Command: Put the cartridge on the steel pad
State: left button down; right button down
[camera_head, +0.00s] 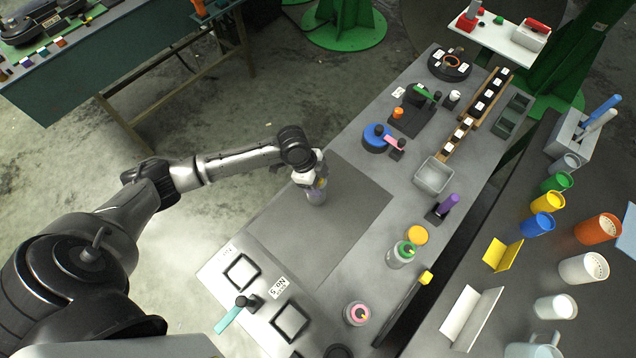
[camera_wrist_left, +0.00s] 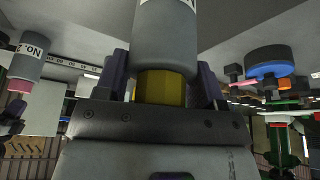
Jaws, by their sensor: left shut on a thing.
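My left gripper (camera_head: 317,182) is over the dark grey rectangle (camera_head: 345,225) in the middle of the bench. It is shut on a grey cartridge (camera_wrist_left: 165,40) with a yellow neck (camera_wrist_left: 165,87) and a white label; the neck sits between the two fingers in the left wrist view. In the head view the cartridge is mostly hidden by the gripper, and I cannot tell if it touches the surface. I cannot tell for certain which surface is the steel pad. My right gripper is not in view.
A green-ringed cartridge (camera_head: 401,256) and a pink-ringed cartridge (camera_head: 356,314) stand right of the rectangle. A pale plate with square frames (camera_head: 242,273) lies at the near left. The dark rectangle is mostly bare.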

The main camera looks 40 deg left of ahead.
pick_arm(q)
jog(key=shift+f, duration=1)
jog(key=shift+f, duration=0.15)
jog(key=shift+c, duration=1.1)
grip_release()
jog(key=v, duration=1.2)
jog(key=s+d+f+n, duration=0.3)
jog(key=s+d+f, duration=0.4)
jog(key=s+d, duration=0.35)
jog(key=s+r+n+t+y, duration=0.1)
jog(key=s+n+y, duration=0.2)
jog(key=s+n, duration=0.5)
jog(key=shift+s+t+y, duration=0.4)
jog(key=shift+s, duration=1.6)
